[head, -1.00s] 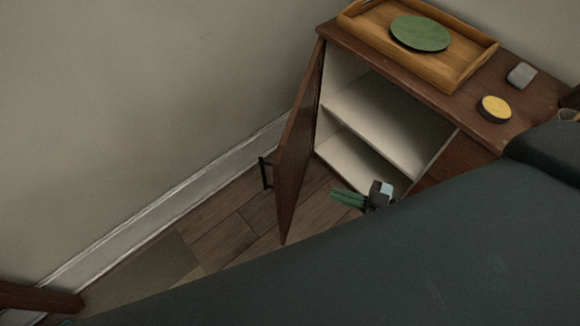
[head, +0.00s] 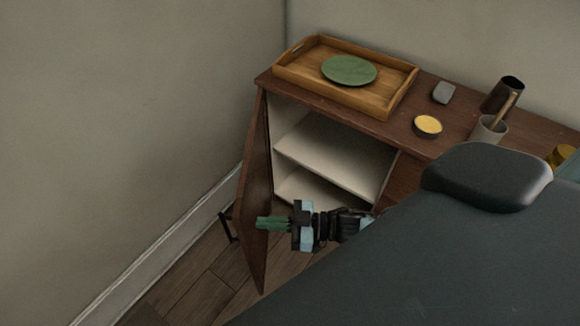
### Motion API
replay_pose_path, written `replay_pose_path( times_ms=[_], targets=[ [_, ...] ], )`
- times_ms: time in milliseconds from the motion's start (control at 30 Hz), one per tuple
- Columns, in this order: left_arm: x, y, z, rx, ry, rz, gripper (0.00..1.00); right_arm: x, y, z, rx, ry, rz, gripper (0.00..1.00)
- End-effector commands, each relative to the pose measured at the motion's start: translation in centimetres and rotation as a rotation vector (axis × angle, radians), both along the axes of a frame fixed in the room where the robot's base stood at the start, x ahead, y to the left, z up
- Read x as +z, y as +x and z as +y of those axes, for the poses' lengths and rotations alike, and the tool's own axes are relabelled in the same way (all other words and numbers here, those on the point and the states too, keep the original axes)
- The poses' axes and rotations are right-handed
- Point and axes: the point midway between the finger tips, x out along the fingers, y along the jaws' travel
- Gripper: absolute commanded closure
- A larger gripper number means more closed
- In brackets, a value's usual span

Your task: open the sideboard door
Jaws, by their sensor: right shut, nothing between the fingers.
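The brown sideboard (head: 345,116) stands along the wall. Its door (head: 256,195) is swung wide open to the left, showing pale shelves (head: 335,153) that look empty. The door's black handle (head: 228,225) is on the outer face, toward the wall. My right gripper (head: 259,223), with green fingers, is shut and empty. In the picture its fingertips overlap the inner face of the door; I cannot tell if they touch it. My left gripper is not in view.
On the sideboard top are a wooden tray (head: 398,97) with a green plate (head: 349,70), a grey block (head: 443,92), a yellow-topped tin (head: 427,126), a dark tilted cup (head: 503,94) and a grey cup (head: 489,131). Wood floor (head: 195,292) lies below the door.

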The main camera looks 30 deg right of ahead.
Motion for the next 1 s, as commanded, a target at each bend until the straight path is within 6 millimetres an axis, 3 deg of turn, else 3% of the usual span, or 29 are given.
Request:
replay_pose_path(
  times_ms=[300,833,1000],
  targets=[
    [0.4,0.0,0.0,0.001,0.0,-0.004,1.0,0.1,2.5,3.1,0.0,-0.001,-0.001,1.0],
    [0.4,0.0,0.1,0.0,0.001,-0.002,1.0,0.0,2.8,3.7,-0.003,0.0,0.0,1.0],
    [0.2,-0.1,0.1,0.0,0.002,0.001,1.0,0.0,3.5,4.8,-0.026,0.003,0.0,1.0]
  ],
)
